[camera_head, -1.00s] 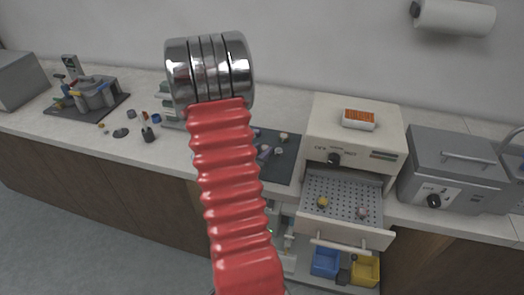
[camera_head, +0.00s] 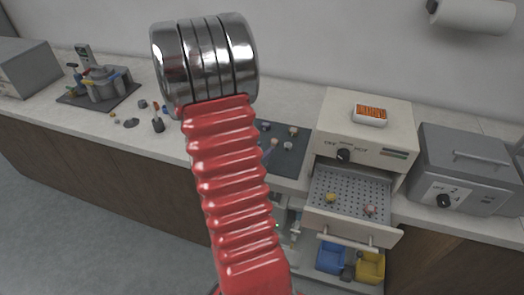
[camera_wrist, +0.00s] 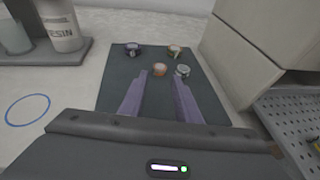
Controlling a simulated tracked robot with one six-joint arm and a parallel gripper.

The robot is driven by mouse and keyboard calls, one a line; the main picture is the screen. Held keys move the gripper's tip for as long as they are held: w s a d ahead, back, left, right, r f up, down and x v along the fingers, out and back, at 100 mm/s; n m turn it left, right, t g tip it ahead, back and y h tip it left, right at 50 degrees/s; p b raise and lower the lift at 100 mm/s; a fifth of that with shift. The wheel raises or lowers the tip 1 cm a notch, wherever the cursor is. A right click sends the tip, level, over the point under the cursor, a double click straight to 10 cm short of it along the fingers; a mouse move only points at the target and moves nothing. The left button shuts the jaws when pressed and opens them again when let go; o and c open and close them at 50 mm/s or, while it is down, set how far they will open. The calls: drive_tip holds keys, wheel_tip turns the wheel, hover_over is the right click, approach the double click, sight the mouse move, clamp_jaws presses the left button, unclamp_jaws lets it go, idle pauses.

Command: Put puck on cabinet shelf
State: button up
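Several small round pucks lie on a dark mat (camera_wrist: 118,80) in the wrist view: a tan one (camera_wrist: 160,70), a grey-white one (camera_wrist: 182,71), a purple-rimmed one (camera_wrist: 132,50) and a pale one (camera_wrist: 174,51). My gripper (camera_wrist: 160,77) is open over the mat. Its two purple fingers are apart and empty, with the tan puck just beyond the tips, between their lines. In the head view my red arm hides most of the gripper; part of a purple finger shows by the mat (camera_head: 290,165). A low cabinet opening with shelves (camera_head: 287,222) is partly hidden behind the arm.
A beige oven (camera_head: 330,120) has its perforated drawer (camera_head: 350,190) pulled out, holding a yellow and a pink piece. Below are a blue bin (camera_head: 331,257) and a yellow bin (camera_head: 371,266). A grey box machine (camera_head: 470,150) stands right. A resin container (camera_wrist: 62,28) stands left in the wrist view.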

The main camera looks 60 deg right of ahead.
idle(0.4)
drive_tip(key=shift+a+r, duration=0.15)
drive_tip(key=shift+r, duration=0.25)
drive_tip(key=a+r+m+g+y, duration=0.2)
drive_tip(key=a+r+m, duration=0.6)
drive_tip(key=a+m, duration=0.1)
drive_tip(key=w+a+r+m+t+y, duration=0.1)
drive_tip(key=a+r+m+t+y, duration=0.1)
drive_tip(key=a, duration=1)
drive_tip(key=w+a+r+m+t+y, duration=0.2)
drive_tip(key=a+y, duration=0.4)
drive_tip(key=a, duration=0.6)
drive_tip(key=w+a+r+m+t+y, duration=0.1)
drive_tip(key=a+r+m+t+y, duration=0.3)
drive_tip(key=a, duration=0.8)
drive_tip(key=shift+w+r+m, duration=0.3)
drive_tip(key=shift+w+r, duration=0.1)
drive_tip(key=shift+r, duration=0.1)
drive_tip(key=shift+o, duration=0.3)
